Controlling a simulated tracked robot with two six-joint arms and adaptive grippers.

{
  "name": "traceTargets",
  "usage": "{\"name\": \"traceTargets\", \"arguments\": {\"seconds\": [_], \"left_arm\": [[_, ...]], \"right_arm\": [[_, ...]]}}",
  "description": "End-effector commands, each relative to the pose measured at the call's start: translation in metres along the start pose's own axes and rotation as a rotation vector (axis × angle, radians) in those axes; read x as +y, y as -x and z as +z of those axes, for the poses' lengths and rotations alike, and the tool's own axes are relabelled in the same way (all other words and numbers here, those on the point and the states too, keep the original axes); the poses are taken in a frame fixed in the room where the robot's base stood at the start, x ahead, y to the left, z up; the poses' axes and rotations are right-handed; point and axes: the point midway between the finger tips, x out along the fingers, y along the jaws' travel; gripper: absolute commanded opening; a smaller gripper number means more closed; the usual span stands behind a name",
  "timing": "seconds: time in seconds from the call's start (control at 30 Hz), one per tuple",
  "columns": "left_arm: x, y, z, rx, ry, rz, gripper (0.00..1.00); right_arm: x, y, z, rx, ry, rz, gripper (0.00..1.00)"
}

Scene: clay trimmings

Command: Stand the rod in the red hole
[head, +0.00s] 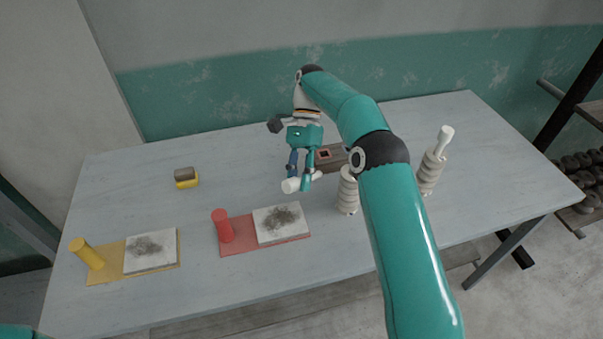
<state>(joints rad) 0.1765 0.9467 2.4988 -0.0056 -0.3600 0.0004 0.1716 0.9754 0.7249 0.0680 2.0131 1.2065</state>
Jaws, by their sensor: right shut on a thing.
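My right gripper (300,178) reaches down over the middle of the table in the head view and is shut on a white rod (290,186). A dark brown block (335,163) with a red-rimmed hole (324,154) sits just right of and behind the gripper, partly covered by my right arm. My left gripper is out of view.
Two ribbed pale posts (347,192) (429,174) stand on the right, one with a white piece (444,138) on top. A red board (234,248) and a yellow board (105,274) hold cylinders and smudged tiles. A yellow-brown sponge-like block (187,183) lies at left.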

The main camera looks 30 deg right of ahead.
Motion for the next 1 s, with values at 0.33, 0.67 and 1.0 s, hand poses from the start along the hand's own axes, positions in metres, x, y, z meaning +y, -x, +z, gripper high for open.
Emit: {"name": "traceTargets", "arguments": {"seconds": [0.33, 0.67, 1.0], "left_arm": [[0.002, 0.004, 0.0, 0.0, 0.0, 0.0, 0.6], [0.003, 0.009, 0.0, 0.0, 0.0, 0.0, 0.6], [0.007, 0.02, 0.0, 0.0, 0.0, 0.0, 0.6]], "right_arm": [[-0.014, 0.022, 0.008, -0.414, -0.096, -0.176, 0.0], [-0.021, 0.047, 0.013, -0.77, -0.136, -0.457, 0.0], [-0.025, 0.134, -0.026, -1.162, -0.133, -1.115, 0.0]]}}
